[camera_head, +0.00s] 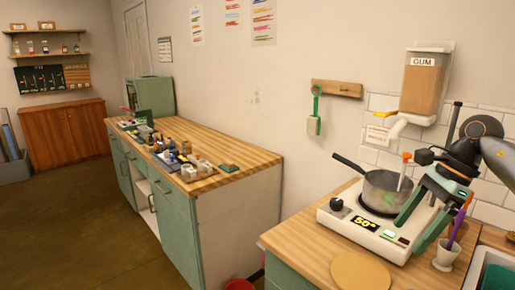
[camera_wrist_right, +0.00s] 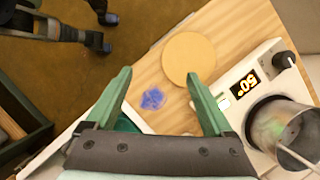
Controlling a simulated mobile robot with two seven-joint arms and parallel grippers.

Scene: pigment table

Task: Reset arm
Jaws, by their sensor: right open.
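My right gripper (camera_head: 409,238) has green fingers, spread apart and empty. In the head view it hangs in front of the hot plate's right side, beside the pot. My left gripper does not show in the head view. Dark jointed parts at the top left of the right wrist view cannot be told for sure.
A pot (camera_head: 386,190) with a stirrer stands on the white hot plate (camera_head: 346,218), whose display reads 50. A round board (camera_head: 360,271) lies in front. A white cup (camera_head: 446,256) with a purple-handled tool stands right of the gripper. A gum dispenser (camera_head: 424,80) hangs above.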

